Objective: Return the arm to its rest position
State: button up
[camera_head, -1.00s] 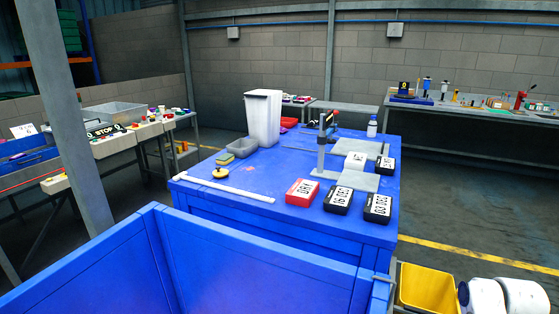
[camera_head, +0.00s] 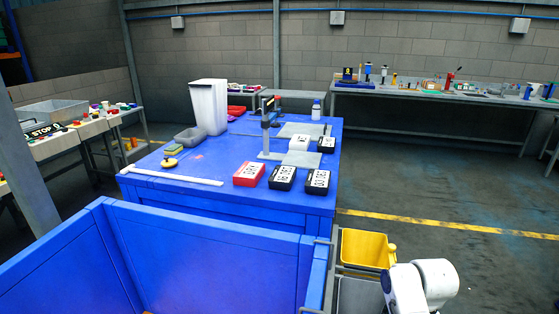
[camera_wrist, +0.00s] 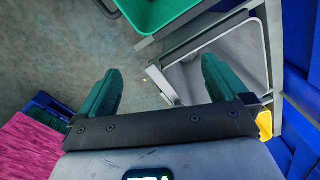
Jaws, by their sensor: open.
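My gripper (camera_wrist: 160,88) shows in the wrist view with its two green fingers wide apart. In the head view the white rounded links of my arm (camera_head: 420,284) stand at the bottom right, in front of the yellow bin. My gripper itself is outside the head view.
The blue table (camera_head: 215,182) carries a red box (camera_head: 249,174), black boxes and a white bin (camera_head: 208,105). A blue-walled container (camera_head: 215,262) fills the lower left. A yellow bin (camera_head: 364,249) is beside my arm. In the wrist view, a green tray (camera_wrist: 160,12) and a grey tray (camera_wrist: 225,58) are near the fingers. Floor at right is clear.

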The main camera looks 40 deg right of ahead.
jog(key=s+a+n, duration=0.2)
jog(key=a+n, duration=0.2)
jog(key=a, duration=0.3)
jog(key=s+a+f+n, duration=0.1)
jog(key=s+a+n, duration=0.2)
jog(key=a, duration=0.4)
jog(key=s+a+f+n, duration=0.1)
jog(key=s+a+n, duration=0.2)
jog(key=a+n, duration=0.2)
jog(key=shift+a+f+n, duration=0.15)
jog(key=shift+a+n, duration=0.25)
jog(key=shift+a, duration=0.6)
jog(key=shift+s+n, duration=0.45)
jog(key=shift+n, duration=0.05)
jog(key=shift+a, duration=0.1)
